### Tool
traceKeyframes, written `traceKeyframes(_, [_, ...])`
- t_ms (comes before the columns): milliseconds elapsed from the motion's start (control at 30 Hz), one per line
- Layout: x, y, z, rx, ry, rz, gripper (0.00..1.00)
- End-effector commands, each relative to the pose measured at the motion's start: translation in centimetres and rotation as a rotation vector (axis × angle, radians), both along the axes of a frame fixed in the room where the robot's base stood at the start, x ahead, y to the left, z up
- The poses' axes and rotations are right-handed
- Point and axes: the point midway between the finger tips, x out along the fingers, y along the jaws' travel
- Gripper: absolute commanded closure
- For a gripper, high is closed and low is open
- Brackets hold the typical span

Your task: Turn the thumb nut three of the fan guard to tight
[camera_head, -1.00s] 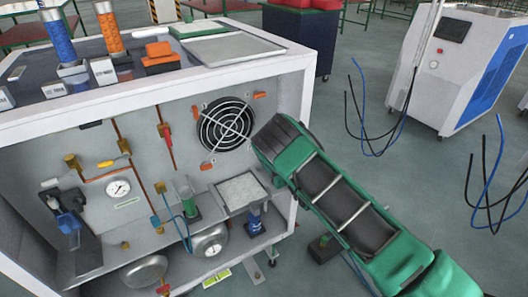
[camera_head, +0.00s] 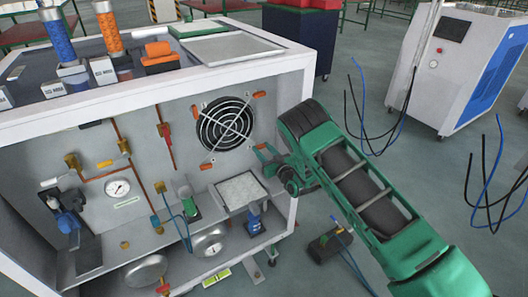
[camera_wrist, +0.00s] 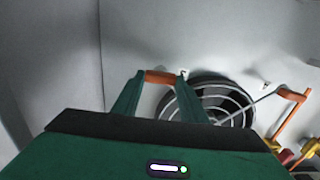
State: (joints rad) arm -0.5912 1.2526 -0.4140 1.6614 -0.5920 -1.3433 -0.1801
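The fan guard (camera_head: 225,124) is a round black vent with pale rings on the cabinet's upright panel. Orange thumb nuts sit around it: upper right (camera_head: 259,95), lower left (camera_head: 207,165) and lower right (camera_head: 261,147), with another at upper left. Their number marks are too small to read. My gripper (camera_head: 266,157) is at the lower right nut, fingers toward the panel. In the wrist view my gripper (camera_wrist: 160,82) has its green fingers apart, with an orange nut (camera_wrist: 160,77) between their tips. Contact is unclear. The guard (camera_wrist: 215,100) is partly behind the right finger.
Below the fan are a pale tray (camera_head: 240,190) and a blue-based bottle (camera_head: 255,220). The cabinet's white right edge (camera_head: 292,110) is close to my arm.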

Motion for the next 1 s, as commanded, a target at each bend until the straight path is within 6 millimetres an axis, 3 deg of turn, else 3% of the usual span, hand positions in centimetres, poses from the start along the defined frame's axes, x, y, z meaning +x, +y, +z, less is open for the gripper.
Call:
traceKeyframes(467, [0.08,-0.22,-0.06,0.068,0.047,-0.003,0.83])
traceKeyframes(1000, [0.35,-0.67,-0.18,0.452,0.307,-0.007,0.83])
